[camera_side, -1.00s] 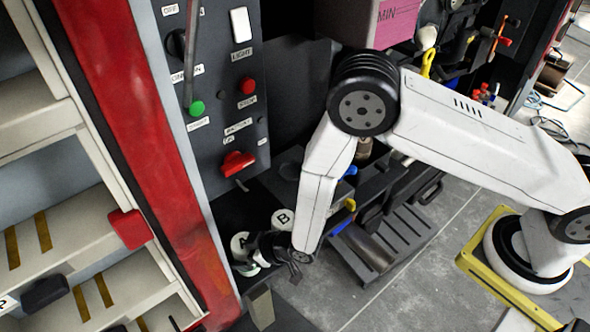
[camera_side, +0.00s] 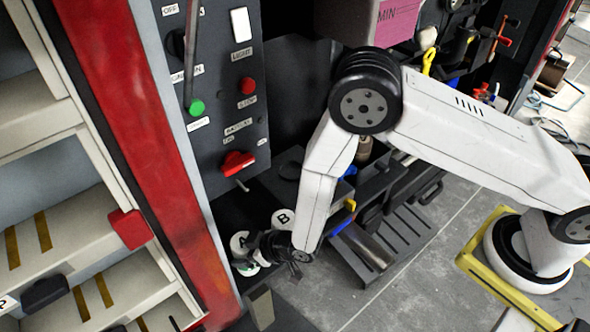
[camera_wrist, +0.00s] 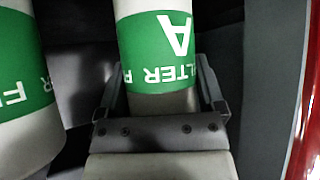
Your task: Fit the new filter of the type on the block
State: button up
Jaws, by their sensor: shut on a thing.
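Filter A (camera_wrist: 158,40) is a white cylinder with a green band, its lettering upside down in the wrist view. It stands between the two fingers of my gripper (camera_wrist: 160,88), which is shut on it. In the side view its round white top marked A (camera_side: 239,241) shows just left of my gripper (camera_side: 268,252). Its lower part is mostly hidden there. A second round white top marked B (camera_side: 283,219) is behind and to the right. In the wrist view another green-banded filter (camera_wrist: 20,85) stands at the left; its type letter is out of sight. I cannot make out the block.
A dark control panel (camera_side: 215,105) with a red lever (camera_side: 237,164) rises behind the filters. A red post (camera_side: 140,130) and white shelves (camera_side: 70,235) are at the left. A black slatted tray (camera_side: 405,230) lies right of my wrist. Grey floor is open beyond.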

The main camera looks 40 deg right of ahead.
aim_at(243, 236)
jog(key=shift+r, duration=2.85)
jog(key=shift+r, duration=0.1)
